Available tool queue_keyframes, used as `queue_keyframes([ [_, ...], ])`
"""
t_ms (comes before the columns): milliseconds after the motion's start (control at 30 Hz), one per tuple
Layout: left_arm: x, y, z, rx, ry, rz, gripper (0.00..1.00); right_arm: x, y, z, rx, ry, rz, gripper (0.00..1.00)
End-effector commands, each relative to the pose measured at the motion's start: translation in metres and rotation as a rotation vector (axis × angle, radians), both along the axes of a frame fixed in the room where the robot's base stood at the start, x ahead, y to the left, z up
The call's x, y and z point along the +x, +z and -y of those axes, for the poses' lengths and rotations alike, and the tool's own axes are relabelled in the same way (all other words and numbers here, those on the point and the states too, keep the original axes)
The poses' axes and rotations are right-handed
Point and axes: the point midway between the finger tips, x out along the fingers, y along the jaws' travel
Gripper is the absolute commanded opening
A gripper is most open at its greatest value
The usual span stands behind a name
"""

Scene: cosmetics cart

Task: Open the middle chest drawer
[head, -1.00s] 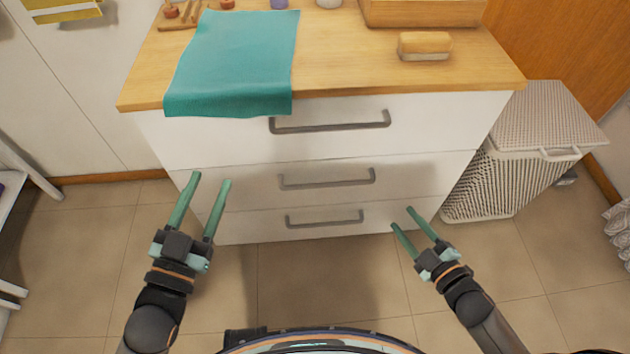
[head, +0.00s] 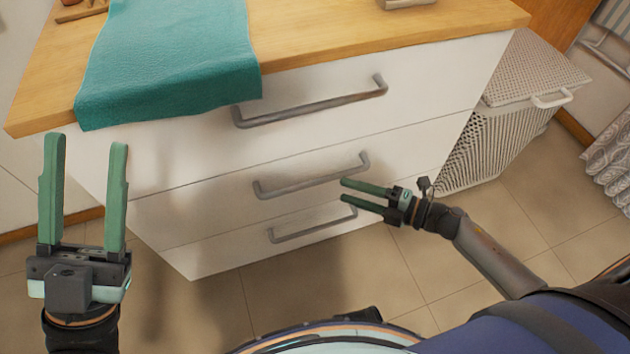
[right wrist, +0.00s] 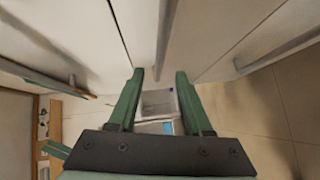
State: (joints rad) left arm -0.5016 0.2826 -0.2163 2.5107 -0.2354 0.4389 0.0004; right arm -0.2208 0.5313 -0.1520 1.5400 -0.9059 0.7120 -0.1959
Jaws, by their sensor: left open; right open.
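The white chest has three drawers stacked, and all look shut. The middle drawer (head: 220,205) has a grey bar handle (head: 300,186). My right gripper (head: 343,190) is open near the right end of this handle, its fingers pointing left along the drawer front. In the right wrist view, the bar of the middle handle (right wrist: 165,35) lines up with the gap between the open fingers (right wrist: 160,73). I cannot tell whether the bar is between the fingertips or just beyond them. My left gripper (head: 86,142) is open and empty, pointing up at the chest's left side.
The top drawer handle (head: 310,108) and bottom drawer handle (head: 312,227) lie above and below. A teal towel (head: 170,60) hangs over the wooden top's edge (head: 400,40). A white hamper (head: 500,140) stands right of the chest. Tiled floor (head: 400,270) is clear in front.

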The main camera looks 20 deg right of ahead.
Motion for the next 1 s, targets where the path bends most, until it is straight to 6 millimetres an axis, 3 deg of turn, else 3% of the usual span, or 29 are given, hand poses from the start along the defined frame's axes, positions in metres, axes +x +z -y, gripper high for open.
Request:
queue_keyframes([
  [200,0.001,-0.011,0.001,-0.007,-0.009,-0.008,0.5,0.032,-0.007,-0.034,0.004,-0.001,0.003,0.5],
  [433,0.001,-0.017,0.001,-0.012,-0.015,-0.014,0.5,0.053,-0.011,-0.058,0.003,-0.001,0.001,0.5],
  [833,0.001,-0.018,0.001,-0.015,-0.018,-0.016,0.5,0.058,-0.012,-0.064,0.002,-0.001,-0.001,0.5],
  [1000,0.001,-0.018,0.001,-0.015,-0.019,-0.016,0.5,0.058,-0.012,-0.064,0.002,-0.001,-0.001,0.33],
])
